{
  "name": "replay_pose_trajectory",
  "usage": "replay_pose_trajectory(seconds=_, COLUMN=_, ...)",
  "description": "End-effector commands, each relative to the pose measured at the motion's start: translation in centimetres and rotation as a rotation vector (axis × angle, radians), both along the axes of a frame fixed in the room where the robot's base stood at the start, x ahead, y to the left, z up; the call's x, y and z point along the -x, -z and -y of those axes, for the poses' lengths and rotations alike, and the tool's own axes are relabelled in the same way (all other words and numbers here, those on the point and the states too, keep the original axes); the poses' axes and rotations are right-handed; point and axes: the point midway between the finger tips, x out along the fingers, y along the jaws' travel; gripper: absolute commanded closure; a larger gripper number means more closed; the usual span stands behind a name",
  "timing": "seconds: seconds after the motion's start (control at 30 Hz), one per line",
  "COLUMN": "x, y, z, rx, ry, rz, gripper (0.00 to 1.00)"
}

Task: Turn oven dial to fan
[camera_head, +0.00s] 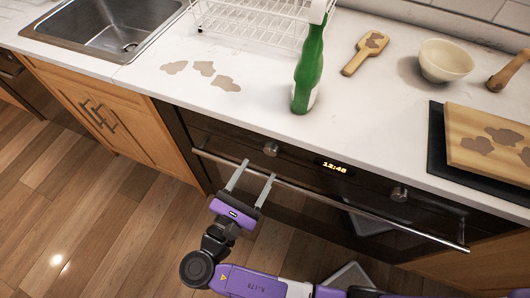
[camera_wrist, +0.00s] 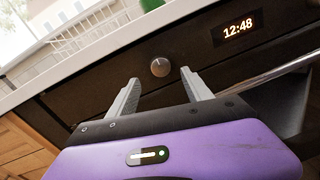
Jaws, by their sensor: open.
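The oven (camera_head: 300,190) is built in under the counter, with a dark front panel. Its left dial (camera_head: 271,149) is a round silver knob, and its right dial (camera_head: 399,193) sits past the lit clock (camera_head: 335,168) reading 12:48. My gripper (camera_head: 254,170) is open and empty in front of the panel, just below and left of the left dial. In the wrist view the left dial (camera_wrist: 160,67) appears between and beyond the two fingertips, apart from them. Markings around the dials are too small to read.
A long handle bar (camera_head: 350,208) runs across the oven below the dials, close to my fingers. The counter above holds a green bottle (camera_head: 308,68), a white dish rack (camera_head: 250,22), a bowl (camera_head: 445,61) and cutting boards (camera_head: 490,135).

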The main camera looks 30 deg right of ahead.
Motion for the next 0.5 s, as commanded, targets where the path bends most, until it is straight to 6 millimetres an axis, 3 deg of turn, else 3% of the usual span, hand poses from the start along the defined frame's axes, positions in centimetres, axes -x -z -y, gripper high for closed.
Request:
replay_pose_trajectory(seconds=0.23, x=-2.0, y=-0.1, z=3.4, rx=-0.002, ry=0.003, rz=0.001, gripper=0.42)
replay_pose_trajectory(seconds=0.5, x=-3.2, y=0.0, z=5.3, rx=-0.003, ry=0.000, rz=0.003, gripper=0.42)
